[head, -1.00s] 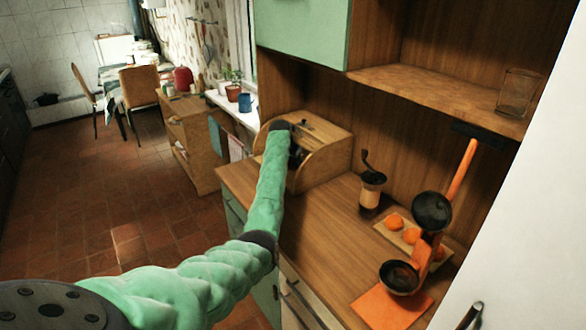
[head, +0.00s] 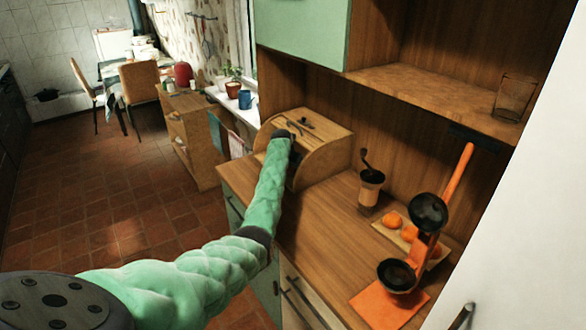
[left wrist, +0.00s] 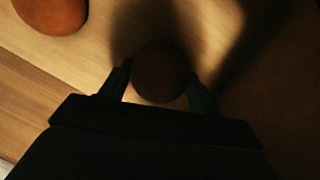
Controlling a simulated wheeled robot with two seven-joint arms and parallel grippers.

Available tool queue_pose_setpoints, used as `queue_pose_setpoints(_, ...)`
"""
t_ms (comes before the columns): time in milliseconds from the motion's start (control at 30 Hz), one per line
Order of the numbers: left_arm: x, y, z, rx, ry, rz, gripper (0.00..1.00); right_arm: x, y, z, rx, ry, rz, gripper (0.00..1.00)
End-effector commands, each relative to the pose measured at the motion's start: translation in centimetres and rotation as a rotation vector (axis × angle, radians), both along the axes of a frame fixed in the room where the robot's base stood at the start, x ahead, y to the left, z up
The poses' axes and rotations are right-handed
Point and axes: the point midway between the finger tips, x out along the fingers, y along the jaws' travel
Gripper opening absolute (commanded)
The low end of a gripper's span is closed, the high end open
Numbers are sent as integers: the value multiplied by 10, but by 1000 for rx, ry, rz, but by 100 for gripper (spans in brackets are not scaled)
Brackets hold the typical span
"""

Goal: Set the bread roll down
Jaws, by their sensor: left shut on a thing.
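A round brown bread roll (left wrist: 161,72) sits between the two fingers of my left gripper (left wrist: 158,78), which is shut on it. It is in shadow in the left wrist view, above or on a light wooden surface; I cannot tell whether it touches. A second roll (left wrist: 52,12) lies on that surface at the upper left. In the head view my left arm reaches to the open front of the wooden bread box (head: 325,150). The gripper and rolls are hidden there behind the arm and box. My right gripper is not in view.
On the wooden counter (head: 315,230) stand a coffee grinder (head: 370,190), a board with orange fruit (head: 410,235) and an orange juicer press (head: 425,250). A shelf (head: 430,95) hangs above. The counter between bread box and grinder is clear.

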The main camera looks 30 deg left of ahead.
Motion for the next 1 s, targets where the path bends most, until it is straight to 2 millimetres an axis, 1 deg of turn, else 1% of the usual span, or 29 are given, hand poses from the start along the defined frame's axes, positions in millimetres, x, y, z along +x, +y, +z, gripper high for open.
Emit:
queue_pose_setpoints(33, 0, 0, 0, 0, 0, 0, 68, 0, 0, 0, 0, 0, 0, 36)
queue_pose_setpoints(100, 0, 0, 0, 0, 0, 0, 81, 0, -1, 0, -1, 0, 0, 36)
queue_pose_setpoints(133, 0, 0, 0, 0, 0, 0, 84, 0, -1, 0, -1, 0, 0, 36)
queue_pose_setpoints(400, 0, 0, 1, 0, 0, 0, 84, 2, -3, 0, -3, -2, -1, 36)
queue_pose_setpoints(567, -2, 0, 8, 0, -1, -1, 84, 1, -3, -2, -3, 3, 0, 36)
queue_pose_setpoints(667, -7, 0, 18, 0, -2, -1, 84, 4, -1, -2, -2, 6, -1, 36)
queue_pose_setpoints(800, -17, 0, 41, 1, -4, 0, 84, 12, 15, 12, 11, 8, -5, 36)
queue_pose_setpoints(1000, -32, 1, 75, 1, -4, -1, 84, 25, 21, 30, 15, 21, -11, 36)
